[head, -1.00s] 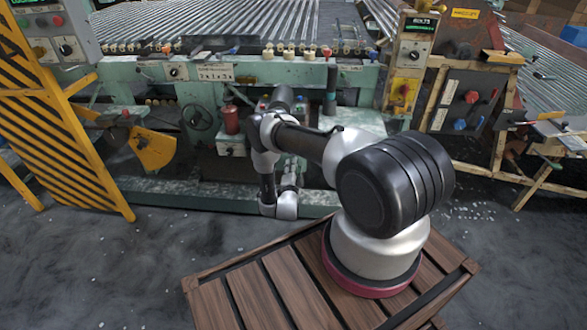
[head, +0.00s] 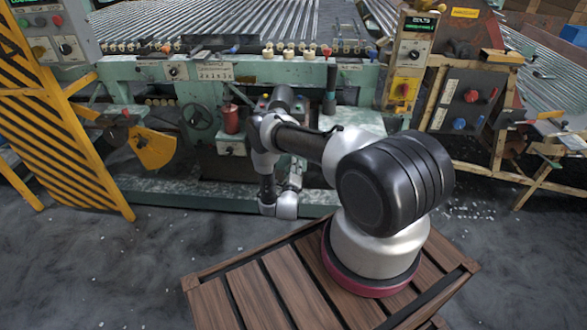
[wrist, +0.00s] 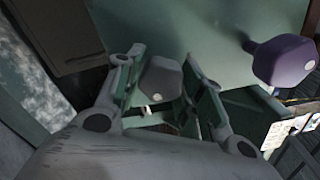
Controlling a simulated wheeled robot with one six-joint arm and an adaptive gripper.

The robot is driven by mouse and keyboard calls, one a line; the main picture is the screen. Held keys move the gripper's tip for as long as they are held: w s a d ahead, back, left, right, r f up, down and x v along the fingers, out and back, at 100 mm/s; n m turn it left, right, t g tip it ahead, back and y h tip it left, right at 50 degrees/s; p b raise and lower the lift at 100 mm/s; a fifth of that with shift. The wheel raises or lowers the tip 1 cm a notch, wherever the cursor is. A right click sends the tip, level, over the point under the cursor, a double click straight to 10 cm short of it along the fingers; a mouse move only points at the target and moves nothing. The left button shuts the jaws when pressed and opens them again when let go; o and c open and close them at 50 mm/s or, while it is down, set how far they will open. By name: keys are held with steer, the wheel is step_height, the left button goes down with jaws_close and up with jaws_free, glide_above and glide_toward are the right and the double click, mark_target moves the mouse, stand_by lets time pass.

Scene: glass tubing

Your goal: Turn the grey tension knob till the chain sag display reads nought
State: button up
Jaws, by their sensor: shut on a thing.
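The grey knob (wrist: 161,77), with a faceted head, sits between the two fingers of my gripper (wrist: 165,84) in the wrist view. The gripper is shut on it, against a pale green panel. A purple knob (wrist: 283,60) stands on the same panel to the right, apart from the fingers. In the head view my arm hides the grey knob and the fingertips. A small lit display (head: 419,23) is on the post at upper right, but its text is too small to read. I cannot tell which display shows chain sag.
The green machine (head: 215,70) stands along the back with glass tubes above it. A red cylinder (head: 230,119) stands left of my arm. A yellow striped guard (head: 65,120) is at the left. A control panel with knobs (head: 463,102) is at the right.

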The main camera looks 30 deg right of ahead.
steer(key=m, duration=0.3)
steer(key=shift+f+m, duration=0.15)
steer(key=shift+m, duration=0.25)
steer(key=shift+a+m, duration=0.1)
steer(key=shift+m, duration=1.8)
steer(key=o, duration=1)
steer(key=v, duration=1.2)
